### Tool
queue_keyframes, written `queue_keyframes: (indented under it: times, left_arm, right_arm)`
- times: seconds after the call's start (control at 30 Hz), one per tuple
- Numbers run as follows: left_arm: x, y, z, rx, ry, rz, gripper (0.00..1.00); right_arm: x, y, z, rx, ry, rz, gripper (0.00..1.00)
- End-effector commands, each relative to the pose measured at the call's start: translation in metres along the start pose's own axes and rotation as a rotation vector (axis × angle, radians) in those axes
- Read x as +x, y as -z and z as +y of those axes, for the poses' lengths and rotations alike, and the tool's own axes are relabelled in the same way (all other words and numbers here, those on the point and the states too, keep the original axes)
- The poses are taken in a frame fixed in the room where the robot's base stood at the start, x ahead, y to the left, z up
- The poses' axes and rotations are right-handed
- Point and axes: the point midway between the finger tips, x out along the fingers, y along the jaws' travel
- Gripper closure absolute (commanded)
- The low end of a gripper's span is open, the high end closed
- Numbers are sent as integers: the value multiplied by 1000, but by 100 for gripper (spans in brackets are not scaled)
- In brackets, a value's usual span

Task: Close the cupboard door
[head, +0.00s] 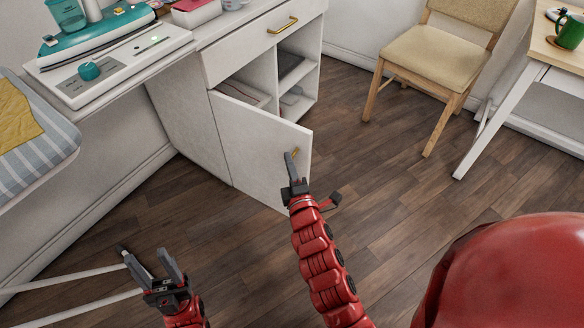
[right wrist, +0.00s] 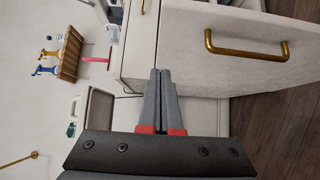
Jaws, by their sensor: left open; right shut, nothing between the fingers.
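The white cupboard door (head: 245,145) stands open in the head view, swung out from the white cabinet (head: 185,115). In the right wrist view the shut fingers (right wrist: 160,72) overlap the cabinet front near the drawer. My left gripper (head: 143,252) is open and empty, low over the floor at the left, away from the door.
A closed drawer (head: 262,42) with a brass handle sits above the open compartment, whose shelves (head: 290,95) show. A wooden chair (head: 435,60) and a table (head: 555,50) stand at the right. Floor around the door is clear.

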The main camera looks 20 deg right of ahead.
Motion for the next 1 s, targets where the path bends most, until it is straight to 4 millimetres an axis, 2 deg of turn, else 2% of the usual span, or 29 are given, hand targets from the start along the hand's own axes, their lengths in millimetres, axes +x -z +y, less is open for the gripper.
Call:
queue_keyframes:
  times: [0.2, 0.27, 0.4, 0.6, 1.0]
  left_arm:
    - [-7, -1, 0, 0, 0, 0, 50]
    - [-8, -1, 0, 0, 0, 0, 50]
    - [-9, -2, 0, 0, 0, 0, 50]
    - [-10, -2, 0, 0, 0, 0, 50]
    - [-10, -2, 0, 0, 0, 0, 50]
  right_arm:
    - [48, 0, 1, 1, -5, 0, 100]
    - [59, 0, 0, 1, -4, 0, 100]
    - [74, -16, 1, 0, -4, -1, 100]
    - [85, -27, 1, 1, -4, 2, 100]
    - [86, -28, 1, 2, -3, 2, 100]
